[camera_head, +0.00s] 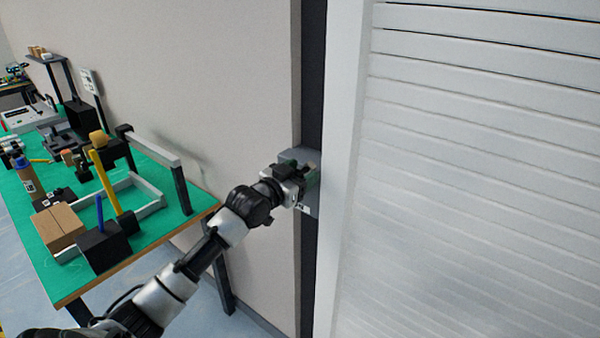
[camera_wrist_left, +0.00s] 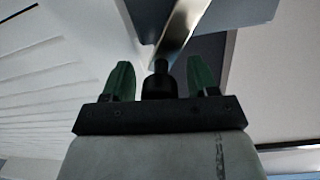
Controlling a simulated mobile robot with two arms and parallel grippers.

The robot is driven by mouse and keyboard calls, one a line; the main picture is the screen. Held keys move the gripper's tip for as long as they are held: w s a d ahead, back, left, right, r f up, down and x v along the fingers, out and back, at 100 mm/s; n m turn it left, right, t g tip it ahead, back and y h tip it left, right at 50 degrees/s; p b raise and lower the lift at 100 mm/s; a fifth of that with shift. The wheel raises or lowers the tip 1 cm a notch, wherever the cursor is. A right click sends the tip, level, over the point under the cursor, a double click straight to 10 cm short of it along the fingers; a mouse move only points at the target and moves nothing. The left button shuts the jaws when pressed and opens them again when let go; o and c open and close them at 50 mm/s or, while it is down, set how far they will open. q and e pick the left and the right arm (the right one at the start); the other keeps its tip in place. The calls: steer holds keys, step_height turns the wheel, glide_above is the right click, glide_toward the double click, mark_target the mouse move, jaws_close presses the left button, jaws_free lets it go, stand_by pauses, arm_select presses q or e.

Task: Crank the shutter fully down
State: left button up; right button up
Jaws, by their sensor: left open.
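The white slatted shutter (camera_head: 470,170) fills the right side of the head view, and its slats also show at the left of the left wrist view (camera_wrist_left: 50,90). A grey crank box (camera_head: 310,208) sits on the dark strip beside the shutter's white frame. My left gripper (camera_head: 308,176) is at this box and hides much of it. In the left wrist view the green fingertips (camera_wrist_left: 160,78) stand apart. A black knob-like handle (camera_wrist_left: 160,82) is between them, with a metal crank arm (camera_wrist_left: 182,25) beyond it. I cannot tell whether the fingers touch the handle. My right gripper is out of view.
A green-topped workbench (camera_head: 165,215) stands at the left with cardboard boxes (camera_head: 58,227), a black holder (camera_head: 103,246) with sticks, and a grey frame. A beige wall panel (camera_head: 230,90) lies between bench and shutter. Some floor shows below it.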

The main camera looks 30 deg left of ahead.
arm_select(q)
steer(key=shift+c, duration=0.2)
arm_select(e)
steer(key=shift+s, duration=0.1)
arm_select(q)
steer(key=c, duration=0.5)
jaws_close()
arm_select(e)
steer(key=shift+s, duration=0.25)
arm_select(q)
steer(key=shift+a+r, duration=0.1)
